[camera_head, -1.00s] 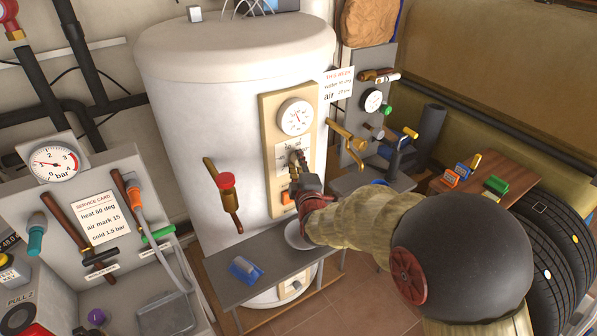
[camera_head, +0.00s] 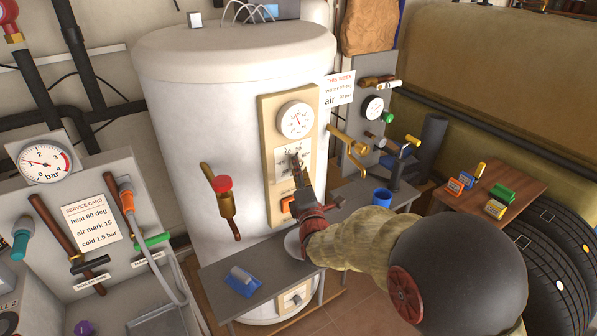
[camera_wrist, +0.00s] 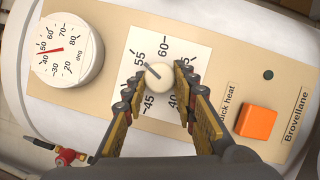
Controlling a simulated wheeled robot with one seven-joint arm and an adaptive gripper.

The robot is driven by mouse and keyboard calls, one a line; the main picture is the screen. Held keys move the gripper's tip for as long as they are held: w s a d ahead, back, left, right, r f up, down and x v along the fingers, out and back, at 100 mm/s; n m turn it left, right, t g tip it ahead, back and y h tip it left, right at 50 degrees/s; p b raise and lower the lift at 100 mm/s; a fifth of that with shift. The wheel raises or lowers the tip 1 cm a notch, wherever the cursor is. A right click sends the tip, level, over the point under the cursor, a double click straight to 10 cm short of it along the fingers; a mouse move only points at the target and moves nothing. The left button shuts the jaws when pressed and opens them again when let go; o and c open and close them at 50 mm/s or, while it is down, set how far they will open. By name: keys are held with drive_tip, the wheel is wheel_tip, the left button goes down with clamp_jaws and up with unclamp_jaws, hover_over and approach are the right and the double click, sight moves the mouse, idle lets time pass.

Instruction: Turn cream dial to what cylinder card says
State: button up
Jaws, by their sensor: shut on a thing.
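The cream dial (camera_wrist: 160,77) sits on a white scale plate (camera_wrist: 140,52) on the cylinder's cream panel. My gripper (camera_wrist: 158,85) has a finger on each side of the dial and is shut on it. The dial's dark mark points up-left, roughly toward 55. The scale shows 40, 45, 55 and 60; the left finger covers part of it. In the head view my gripper (camera_head: 298,168) mostly hides the dial. The cylinder card (camera_head: 339,88), headed THIS WEEK, has a water line in degrees, too small to read surely, and an air line.
A round gauge (camera_wrist: 66,51) and an orange button (camera_wrist: 255,122) flank the scale. A red-topped valve (camera_head: 223,185) is left of the panel. A service card (camera_head: 90,223) reads heat 60 deg.

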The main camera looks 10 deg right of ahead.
drive_tip(key=shift+f, duration=0.1)
drive_tip(key=o, duration=1.2)
drive_tip(key=shift+c, duration=0.2)
drive_tip(key=shift+s, duration=0.1)
drive_tip(key=s+f, duration=0.1)
drive_tip(key=s, duration=1)
drive_tip(key=shift+s+a+f, duration=0.15)
drive_tip(key=shift+s+a, duration=0.2)
drive_tip(key=shift+a, duration=0.05)
